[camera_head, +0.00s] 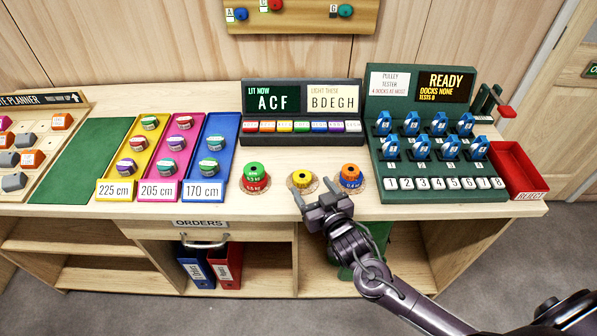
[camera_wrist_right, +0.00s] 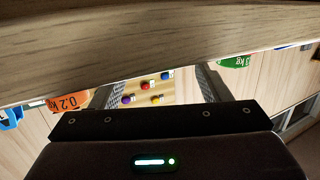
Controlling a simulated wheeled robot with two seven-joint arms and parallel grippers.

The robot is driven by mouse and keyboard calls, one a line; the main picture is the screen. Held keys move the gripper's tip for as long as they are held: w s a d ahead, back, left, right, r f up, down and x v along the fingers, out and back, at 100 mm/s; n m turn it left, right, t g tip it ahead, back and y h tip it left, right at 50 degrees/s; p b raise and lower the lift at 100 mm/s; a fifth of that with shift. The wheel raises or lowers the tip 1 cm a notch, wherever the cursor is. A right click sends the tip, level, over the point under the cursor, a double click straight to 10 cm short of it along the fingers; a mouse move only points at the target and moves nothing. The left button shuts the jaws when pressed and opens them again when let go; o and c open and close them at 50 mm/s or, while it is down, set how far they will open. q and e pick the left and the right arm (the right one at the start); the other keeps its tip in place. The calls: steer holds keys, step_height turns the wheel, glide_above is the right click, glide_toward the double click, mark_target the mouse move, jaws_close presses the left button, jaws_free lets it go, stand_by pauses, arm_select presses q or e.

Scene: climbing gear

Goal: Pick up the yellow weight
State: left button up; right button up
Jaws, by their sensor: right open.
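The yellow weight (camera_head: 302,177) stands on a round spot near the front edge of the wooden counter in the head view, between two stacks of weights. My right gripper (camera_head: 316,194) is open and empty, its two fingers pointing at the yellow weight from the front right, just short of it. In the right wrist view the open fingers (camera_wrist_right: 158,88) show apart with nothing between them. I cannot make out the yellow weight there; a wooden band covers the upper part. My left gripper is not in view.
A green-and-red stack (camera_head: 255,180) stands left of the yellow weight, an orange-and-blue stack (camera_head: 351,178) right. Behind is a letter panel (camera_head: 302,138). A green pulley tester (camera_head: 435,183) and red reject bin (camera_head: 512,172) are right; coloured trays (camera_head: 222,128) are left.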

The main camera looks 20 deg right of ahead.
mark_target(302, 175)
steer(key=shift+w+a+r+p, duration=0.1)
steer(key=shift+w+a+p, duration=0.1)
steer(key=shift+w, duration=0.35)
steer(key=shift+w+a+r+p, duration=0.1)
steer(key=shift+w+p, duration=0.1)
steer(key=shift+w, duration=0.3)
steer(key=w, duration=0.2)
steer(key=w+f, duration=0.1)
steer(key=shift+w+a, duration=0.2)
steer(key=shift+a, duration=0.15)
steer(key=shift+w, duration=0.15)
steer(key=c, duration=1.1)
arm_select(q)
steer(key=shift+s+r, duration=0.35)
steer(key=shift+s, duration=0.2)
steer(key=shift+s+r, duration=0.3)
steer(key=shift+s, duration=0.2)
arm_select(e)
steer(key=shift+c, duration=0.6)
steer(key=shift+r, duration=0.15)
